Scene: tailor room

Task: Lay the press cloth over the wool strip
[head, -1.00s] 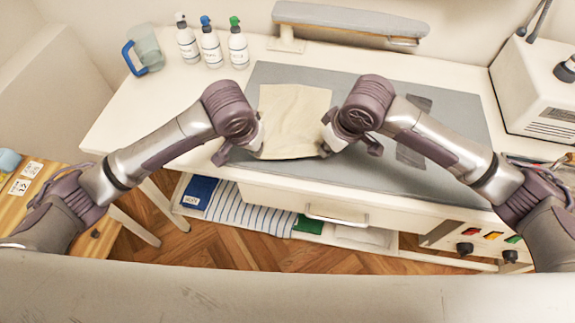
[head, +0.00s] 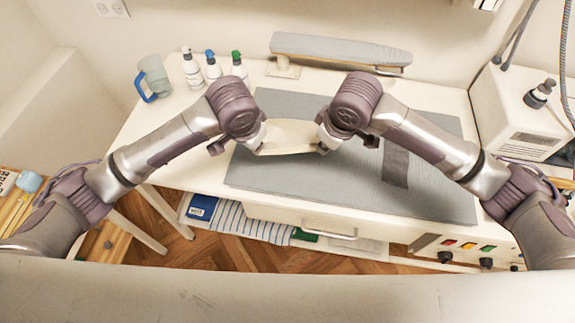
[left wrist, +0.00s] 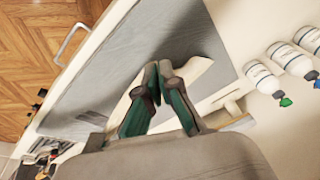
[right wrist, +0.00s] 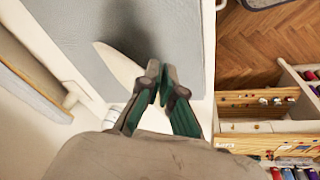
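The cream press cloth (head: 290,138) is stretched between my two grippers above the grey pressing mat (head: 290,180). It shows foreshortened in the head view. My left gripper (head: 258,147) is shut on the cloth's left near corner, and the cloth also shows in the left wrist view (left wrist: 192,75). My right gripper (head: 323,147) is shut on its right near corner, and the cloth shows in the right wrist view (right wrist: 118,66). The dark grey wool strip (head: 395,168) lies flat on the mat, right of the cloth, partly hidden by my right arm.
A sleeve board (head: 340,48) stands at the back of the table. A white machine (head: 520,115) stands at the right. The mat's front part is clear.

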